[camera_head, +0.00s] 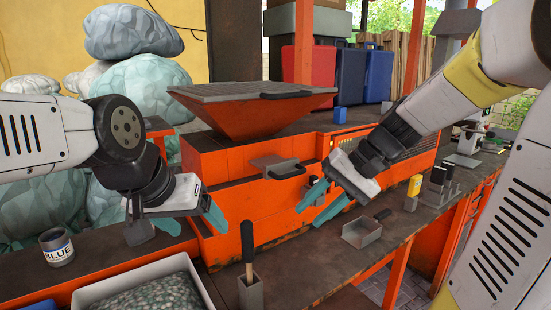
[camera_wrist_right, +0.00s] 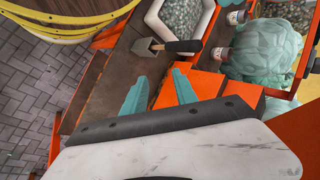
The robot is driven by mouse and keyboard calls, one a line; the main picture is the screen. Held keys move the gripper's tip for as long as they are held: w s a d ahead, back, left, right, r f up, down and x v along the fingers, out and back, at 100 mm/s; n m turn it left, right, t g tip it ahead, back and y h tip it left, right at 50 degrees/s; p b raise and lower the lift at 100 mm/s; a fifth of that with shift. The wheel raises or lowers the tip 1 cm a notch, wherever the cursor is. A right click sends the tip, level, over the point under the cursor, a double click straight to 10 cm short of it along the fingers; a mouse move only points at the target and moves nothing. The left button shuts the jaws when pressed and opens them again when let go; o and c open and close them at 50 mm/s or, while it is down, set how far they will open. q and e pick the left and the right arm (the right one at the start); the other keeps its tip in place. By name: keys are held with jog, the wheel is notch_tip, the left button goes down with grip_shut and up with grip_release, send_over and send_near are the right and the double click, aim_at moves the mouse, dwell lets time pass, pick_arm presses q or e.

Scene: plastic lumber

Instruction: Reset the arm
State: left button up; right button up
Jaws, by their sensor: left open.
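My left gripper (camera_head: 190,220) is in the head view at the left, above the bench beside the orange machine (camera_head: 240,190). Its teal fingers are apart. A grey flat piece shows just left of them; I cannot tell whether it touches the gripper. My right gripper (camera_head: 322,201) hangs in front of the machine, with its teal fingers pointing down-left. In the right wrist view its fingers (camera_wrist_right: 158,92) are apart with nothing between them. Both arms are bent over the bench.
A white bin of pellets (camera_head: 88,297), a black-handled scoop (camera_head: 248,250) and a can labelled BLUE (camera_head: 57,247) stand at the front left. A grey metal scoop (camera_head: 362,233) lies on the bench below my right gripper. A hopper (camera_head: 250,108) tops the machine.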

jog(key=s+d+r+n+t+h, duration=0.1)
jog(key=s+d+n+t+h, duration=0.1)
jog(key=s+d+t+h, duration=0.3)
jog(key=shift+s+d+r+h, duration=0.3)
jog(key=shift+s+d, duration=0.1)
jog(key=shift+s, duration=0.8)
jog(key=shift+d, duration=0.1)
